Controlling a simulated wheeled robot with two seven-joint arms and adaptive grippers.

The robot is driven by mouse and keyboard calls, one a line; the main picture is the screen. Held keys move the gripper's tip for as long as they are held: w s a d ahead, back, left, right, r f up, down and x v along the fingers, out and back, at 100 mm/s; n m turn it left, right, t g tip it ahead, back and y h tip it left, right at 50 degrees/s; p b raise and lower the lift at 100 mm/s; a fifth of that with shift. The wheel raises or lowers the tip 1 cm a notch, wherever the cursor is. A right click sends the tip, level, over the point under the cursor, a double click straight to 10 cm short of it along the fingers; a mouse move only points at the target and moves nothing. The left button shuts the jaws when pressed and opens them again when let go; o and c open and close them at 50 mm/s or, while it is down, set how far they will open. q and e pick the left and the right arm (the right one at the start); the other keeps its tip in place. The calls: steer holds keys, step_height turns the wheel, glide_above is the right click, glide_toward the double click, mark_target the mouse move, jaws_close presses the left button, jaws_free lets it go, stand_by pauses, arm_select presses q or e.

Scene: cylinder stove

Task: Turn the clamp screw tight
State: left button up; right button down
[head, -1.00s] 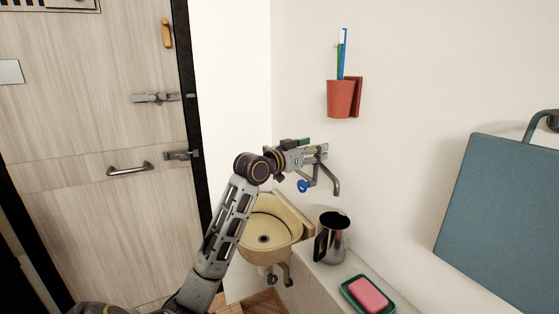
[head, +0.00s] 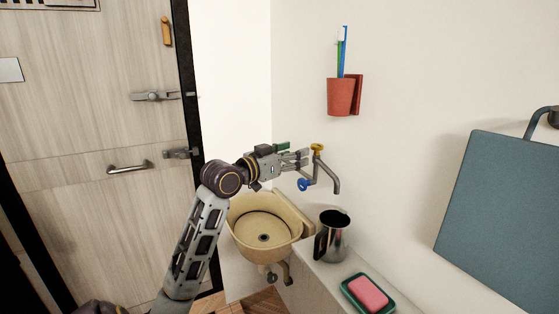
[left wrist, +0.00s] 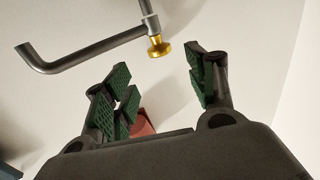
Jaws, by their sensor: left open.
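I see no part that is plainly a clamp screw. A wall tap (head: 333,180) above the basin has a yellow knob (head: 318,149) on top and a blue knob (head: 304,184) below. In the left wrist view the yellow knob (left wrist: 159,47) sits on the tap pipe (left wrist: 95,52), beyond the gap between my fingers. My left gripper (head: 304,157) is just left of the yellow knob in the head view. In the left wrist view my left gripper (left wrist: 162,88) is open, its green pads apart with no object held between them. My right gripper is not in view.
A beige basin (head: 236,213) is below the arm. A metal jug (head: 335,240) and a pink soap (head: 367,293) in a green dish stand on the ledge at right. A red toothbrush cup (head: 340,97) hangs above the tap. A door (head: 90,200) is at left.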

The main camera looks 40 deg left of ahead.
arm_select(q)
steer(key=shift+s+a, duration=0.15)
steer(key=shift+s, duration=1.05)
steer(key=shift+s+a, duration=0.15)
steer(key=shift+s, duration=1.05)
